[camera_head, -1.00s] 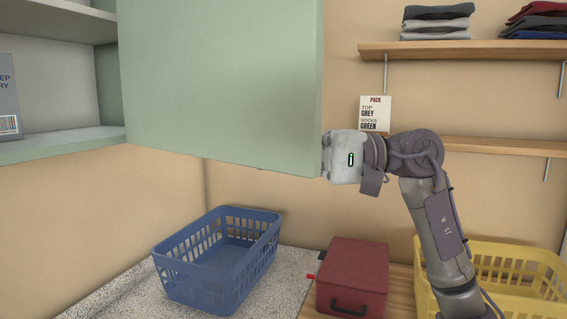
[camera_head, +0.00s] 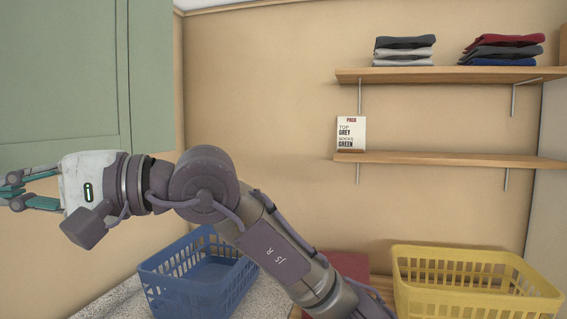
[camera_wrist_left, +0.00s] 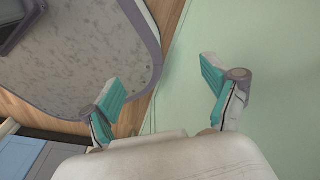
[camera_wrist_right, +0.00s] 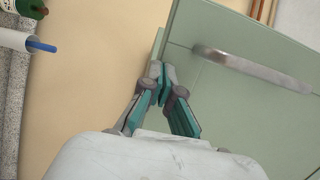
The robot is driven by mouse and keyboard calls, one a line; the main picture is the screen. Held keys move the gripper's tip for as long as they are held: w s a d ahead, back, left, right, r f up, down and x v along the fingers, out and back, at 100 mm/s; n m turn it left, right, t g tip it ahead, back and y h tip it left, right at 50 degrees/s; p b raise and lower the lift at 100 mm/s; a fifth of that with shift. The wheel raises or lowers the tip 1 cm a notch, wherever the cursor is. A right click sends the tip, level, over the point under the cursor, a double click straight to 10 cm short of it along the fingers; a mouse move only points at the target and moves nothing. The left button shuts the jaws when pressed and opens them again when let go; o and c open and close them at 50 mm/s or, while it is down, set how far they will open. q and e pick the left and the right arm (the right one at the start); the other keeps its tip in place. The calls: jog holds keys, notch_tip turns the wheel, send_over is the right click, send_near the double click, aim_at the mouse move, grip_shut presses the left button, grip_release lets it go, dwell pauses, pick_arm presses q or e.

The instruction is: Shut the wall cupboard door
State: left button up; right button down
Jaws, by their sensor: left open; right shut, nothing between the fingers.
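The green wall cupboard door (camera_head: 60,75) fills the upper left of the head view. The cupboard's inside is not seen; I cannot tell whether the door is flush. In the right wrist view the door (camera_wrist_right: 235,115) shows its pale bar handle (camera_wrist_right: 255,70). My right gripper (camera_head: 14,190) is shut and empty by the door's lower edge; its fingertips (camera_wrist_right: 164,82) overlap the green edge in the right wrist view, contact unclear. My left gripper (camera_wrist_left: 160,86) is open and empty, beside a green surface (camera_wrist_left: 265,70); it is outside the head view.
A blue basket (camera_head: 165,272) stands on the speckled counter below. A red box (camera_head: 350,262) is partly behind my right arm, beside a yellow basket (camera_head: 480,300). Wall shelves (camera_head: 450,75) hold folded clothes (camera_head: 404,50) and a card (camera_head: 351,132). The wall between cupboard and shelves is clear.

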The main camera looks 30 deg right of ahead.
pick_arm(q)
jog(key=shift+s+a+f+b, duration=0.35)
jog(key=shift+f+b, duration=0.05)
jog(key=shift+b, duration=0.05)
pick_arm(e)
jog(key=w+a+m+t, duration=0.1)
jog(key=w+a+t, duration=0.1)
jog(key=w+a, duration=0.4)
jog(key=a, duration=0.3)
jog(key=shift+w+a+r+m+h, duration=0.2)
jog(key=shift+a+m+h, duration=0.1)
jog(key=shift+h, duration=0.1)
jog(key=shift+d+r, duration=0.1)
pick_arm(q)
jog(key=shift+d+f, duration=0.1)
